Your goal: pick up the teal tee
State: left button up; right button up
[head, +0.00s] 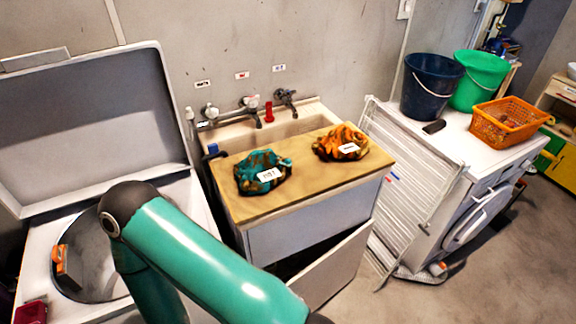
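The teal tee (250,166) lies crumpled on the left part of a wooden board (310,172) over the sink cabinet. It is teal with dark brownish patches and has a white tag on its front. A crumpled orange garment (334,139), also with a white tag, lies to its right, apart from it. One of my teal arms crosses the lower left in front of the cabinet. Neither gripper shows, so I cannot see their state.
An open top-loading washer (100,120) stands at left. Taps (250,104) rise behind the board. A folded white drying rack (405,185) leans between the cabinet and a front-loading machine (490,180) carrying buckets (430,88) and an orange basket (510,122). A cabinet front (325,270) hangs open.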

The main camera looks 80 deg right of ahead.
aim_at(261, 170)
jog(key=z, duration=0.05)
jog(key=k, duration=1.45)
jog(key=z, duration=1.1)
jog(key=i, duration=0.5)
jog(key=z, duration=0.15)
